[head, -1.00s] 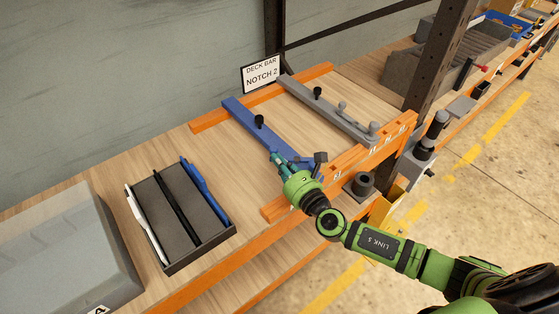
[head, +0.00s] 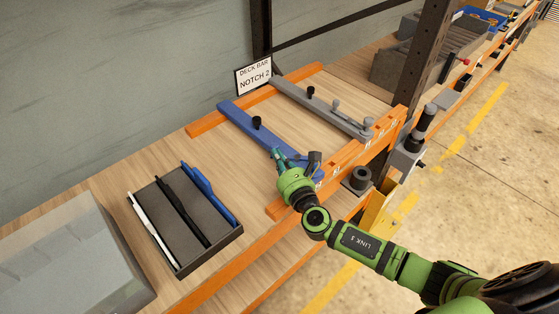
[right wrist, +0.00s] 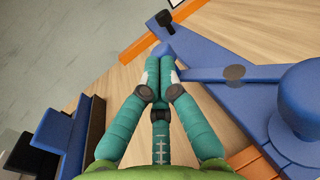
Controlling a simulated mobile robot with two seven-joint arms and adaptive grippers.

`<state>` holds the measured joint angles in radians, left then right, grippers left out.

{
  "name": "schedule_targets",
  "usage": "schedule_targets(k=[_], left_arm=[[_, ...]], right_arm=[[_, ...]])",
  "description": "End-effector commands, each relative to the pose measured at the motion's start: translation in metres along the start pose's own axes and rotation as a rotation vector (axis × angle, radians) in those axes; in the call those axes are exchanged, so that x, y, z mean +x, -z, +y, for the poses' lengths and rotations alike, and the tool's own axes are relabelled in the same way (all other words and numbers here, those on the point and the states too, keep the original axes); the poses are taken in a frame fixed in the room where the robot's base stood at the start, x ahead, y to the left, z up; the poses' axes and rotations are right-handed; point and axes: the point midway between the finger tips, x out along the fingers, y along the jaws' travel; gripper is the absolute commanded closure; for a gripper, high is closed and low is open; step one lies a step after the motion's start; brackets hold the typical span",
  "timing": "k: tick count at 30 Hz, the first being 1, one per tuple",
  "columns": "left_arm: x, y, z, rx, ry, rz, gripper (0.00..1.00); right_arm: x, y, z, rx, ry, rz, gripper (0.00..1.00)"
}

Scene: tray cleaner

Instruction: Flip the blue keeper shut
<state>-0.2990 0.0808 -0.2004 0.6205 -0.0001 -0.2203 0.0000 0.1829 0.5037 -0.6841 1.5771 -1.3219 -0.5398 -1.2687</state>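The blue deck bar (head: 238,112) lies across the shelf between two orange beams, with a black knob (head: 257,122) on it. The blue keeper (right wrist: 205,75) is a flat lever at the bar's near end, with a dark round pivot (right wrist: 235,72). A large blue rounded post (right wrist: 308,100) stands beside it at right. My right gripper (head: 275,152) is at the keeper, left of the bar's near end. In the right wrist view its teal fingers (right wrist: 164,65) are together, the keeper's end against them. Whether they pinch it cannot be told. My left gripper is out of view.
A grey bar (head: 325,105) lies parallel beyond the blue one. The front orange beam (head: 345,160) carries notch marks. A dark tray (head: 205,245) with white, black and blue tools stands left. A sign reading NOTCH 2 (head: 254,76) stands behind.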

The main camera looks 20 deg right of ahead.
Motion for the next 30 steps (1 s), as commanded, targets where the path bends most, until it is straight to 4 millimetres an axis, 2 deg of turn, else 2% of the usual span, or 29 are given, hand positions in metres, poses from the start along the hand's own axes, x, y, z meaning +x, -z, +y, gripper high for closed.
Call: schedule_targets(k=[7, 21, 30], left_arm=[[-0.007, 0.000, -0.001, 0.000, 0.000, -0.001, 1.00], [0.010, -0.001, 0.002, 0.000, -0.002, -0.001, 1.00], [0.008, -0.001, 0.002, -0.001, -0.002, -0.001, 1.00]], right_arm=[[0.016, -0.001, 0.001, 0.009, 0.199, 0.001, 1.00], [0.037, 0.001, -0.007, 0.004, 0.566, 0.000, 1.00], [0.036, -0.001, -0.009, 0.000, 0.564, 0.000, 1.00]])
